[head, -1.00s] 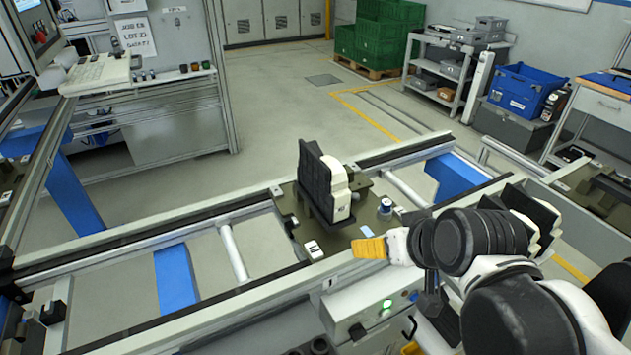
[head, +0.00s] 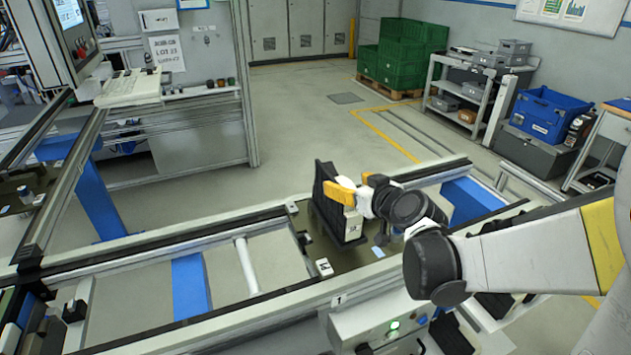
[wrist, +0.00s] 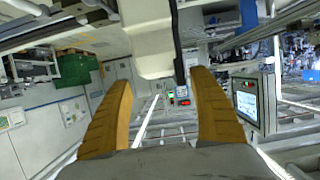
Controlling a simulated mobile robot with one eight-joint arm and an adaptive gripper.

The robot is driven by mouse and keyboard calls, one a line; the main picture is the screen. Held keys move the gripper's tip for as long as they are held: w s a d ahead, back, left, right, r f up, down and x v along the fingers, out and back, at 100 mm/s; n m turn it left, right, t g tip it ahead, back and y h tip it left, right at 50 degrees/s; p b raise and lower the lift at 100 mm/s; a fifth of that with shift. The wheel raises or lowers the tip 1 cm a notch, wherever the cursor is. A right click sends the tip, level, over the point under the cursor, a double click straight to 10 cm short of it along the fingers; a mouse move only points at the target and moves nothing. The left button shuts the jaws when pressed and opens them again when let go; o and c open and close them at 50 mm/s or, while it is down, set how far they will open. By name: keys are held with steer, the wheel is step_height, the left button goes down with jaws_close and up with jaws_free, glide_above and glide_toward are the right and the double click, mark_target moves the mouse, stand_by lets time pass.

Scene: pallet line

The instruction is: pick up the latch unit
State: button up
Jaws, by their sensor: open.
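The latch unit (head: 354,226) stands upright on the dark pallet plate (head: 350,258), with a black ribbed back and a white body. My gripper (head: 357,187) has yellow fingers and is at the upper part of the unit, partly covering it. In the wrist view my gripper (wrist: 161,82) is open, with one finger on each side. A white body with a dark edge, which looks like the latch unit (wrist: 146,35), shows at the top between the fingertips. I cannot tell whether either finger touches it.
The pallet sits on a conveyor with side rails (head: 120,250). A control box with a green light (head: 393,325) is at the near side. A keyboard shelf (head: 130,88) is at left. Blue (head: 545,112) and green crates (head: 410,55) stand behind, with open floor between.

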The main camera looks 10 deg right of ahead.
mark_target(335, 178)
steer(key=x, duration=0.2)
steer(key=b+x, duration=0.1)
steer(key=x, duration=0.1)
steer(key=b+x, duration=0.1)
steer(key=shift+w+a+f, duration=0.2)
steer(key=shift+w+a, duration=0.1)
steer(key=shift+a, duration=0.05)
steer(key=shift+s+r, duration=0.1)
steer(key=shift+c, duration=1.2)
steer(key=c, duration=1.3)
